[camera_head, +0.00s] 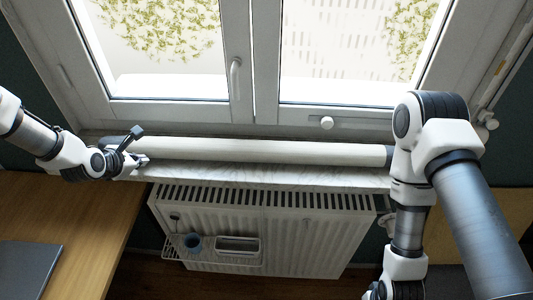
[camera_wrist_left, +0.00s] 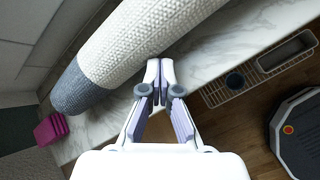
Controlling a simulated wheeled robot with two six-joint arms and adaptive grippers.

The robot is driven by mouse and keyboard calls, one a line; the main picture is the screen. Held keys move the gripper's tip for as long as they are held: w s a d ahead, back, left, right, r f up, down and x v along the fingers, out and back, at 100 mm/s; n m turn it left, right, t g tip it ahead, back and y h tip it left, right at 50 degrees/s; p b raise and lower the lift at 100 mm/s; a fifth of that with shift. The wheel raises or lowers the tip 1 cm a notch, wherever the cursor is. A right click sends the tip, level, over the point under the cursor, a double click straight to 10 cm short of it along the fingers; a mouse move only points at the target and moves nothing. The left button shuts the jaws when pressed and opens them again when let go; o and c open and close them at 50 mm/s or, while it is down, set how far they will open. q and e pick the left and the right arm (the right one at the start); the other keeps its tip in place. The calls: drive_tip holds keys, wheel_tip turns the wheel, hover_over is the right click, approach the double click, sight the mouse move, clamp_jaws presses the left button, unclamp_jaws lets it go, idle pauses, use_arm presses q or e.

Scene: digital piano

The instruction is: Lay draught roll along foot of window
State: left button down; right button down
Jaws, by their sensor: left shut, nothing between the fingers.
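The draught roll (camera_head: 262,151) is a long white roll with dark grey ends. In the head view it lies along the marble sill at the foot of the window (camera_head: 253,60). In the left wrist view the roll (camera_wrist_left: 135,45) shows its woven white cover and grey end. My left gripper (camera_head: 145,160) is at the roll's left part, on its front side, over the sill. In the left wrist view my left gripper (camera_wrist_left: 155,70) is shut and empty, its tips close beside the roll; I cannot tell whether they touch it. My right arm hangs at the right, its gripper out of view.
The marble sill (camera_head: 270,175) projects over a white radiator (camera_head: 260,225). A wire rack (camera_head: 212,250) with a blue cup (camera_head: 193,244) hangs on the radiator. A wooden desk (camera_head: 75,225) stands at the left. A magenta item (camera_wrist_left: 50,129) lies on the sill by the roll's grey end.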

sight(143, 148)
use_arm(q)
drive_tip(key=shift+w+d+b, duration=0.1)
drive_tip(key=shift+w+b, duration=0.95)
drive_tip(key=shift+w, duration=0.15)
idle(0.5)
drive_tip(key=shift+w+d+b, duration=0.1)
drive_tip(key=shift+w+b, duration=0.6)
drive_tip(key=shift+w, duration=0.55)
idle(0.6)
drive_tip(key=shift+s, duration=0.1)
drive_tip(key=shift+s, duration=0.9)
drive_tip(key=s, duration=0.1)
drive_tip(key=s+p, duration=0.1)
drive_tip(key=s, duration=0.3)
drive_tip(key=shift+a+p, duration=0.3)
drive_tip(key=shift+p, duration=0.05)
